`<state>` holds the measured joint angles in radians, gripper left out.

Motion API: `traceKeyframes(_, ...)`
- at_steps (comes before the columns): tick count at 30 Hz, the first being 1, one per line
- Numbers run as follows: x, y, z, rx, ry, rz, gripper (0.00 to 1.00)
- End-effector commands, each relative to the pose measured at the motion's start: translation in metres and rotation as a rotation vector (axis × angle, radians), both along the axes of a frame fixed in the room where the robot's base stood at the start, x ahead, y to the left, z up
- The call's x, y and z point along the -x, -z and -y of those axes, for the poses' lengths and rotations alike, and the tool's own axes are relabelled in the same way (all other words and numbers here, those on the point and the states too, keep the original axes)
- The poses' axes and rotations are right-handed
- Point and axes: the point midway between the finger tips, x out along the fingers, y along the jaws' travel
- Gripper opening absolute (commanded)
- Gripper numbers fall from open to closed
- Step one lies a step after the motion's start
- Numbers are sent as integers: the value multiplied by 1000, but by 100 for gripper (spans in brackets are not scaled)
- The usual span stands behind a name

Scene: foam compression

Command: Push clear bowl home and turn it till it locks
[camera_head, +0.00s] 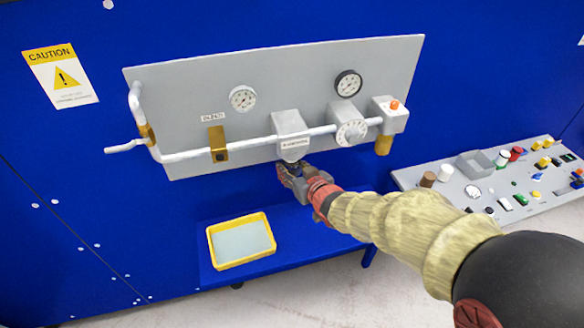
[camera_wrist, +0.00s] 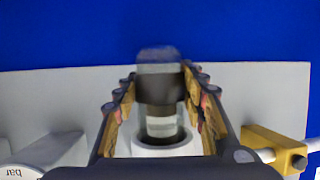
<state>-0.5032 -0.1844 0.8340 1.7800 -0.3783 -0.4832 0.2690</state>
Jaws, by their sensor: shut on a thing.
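The clear bowl (camera_wrist: 158,62) shows in the wrist view as a small see-through cup with a dark grey band, upright between my fingers. My gripper (camera_wrist: 162,104) is shut on it, one finger on each side. Beyond the bowl is the round pale opening (camera_wrist: 165,149) of the filter head; the bowl's light upper part lines up with it. Whether it is seated or locked I cannot tell. In the head view my gripper (camera_head: 291,174) is just under the grey filter head (camera_head: 290,128) and hides the bowl.
A pipe (camera_head: 190,154) crosses the grey panel (camera_head: 190,90), with a brass block (camera_head: 218,144) left of the filter head and a dial regulator (camera_head: 350,130) right. A yellow tray (camera_head: 216,260) sits on the blue shelf below. A cluttered board (camera_head: 470,210) stands right.

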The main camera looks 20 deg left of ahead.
Motion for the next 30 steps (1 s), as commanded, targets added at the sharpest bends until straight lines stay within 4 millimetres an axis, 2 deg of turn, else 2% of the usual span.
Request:
traceKeyframes(1, -3, -10, 0, -4, -10, 10, 0)
traceKeyframes(30, -5, -10, -1, -6, -242, 9, 0)
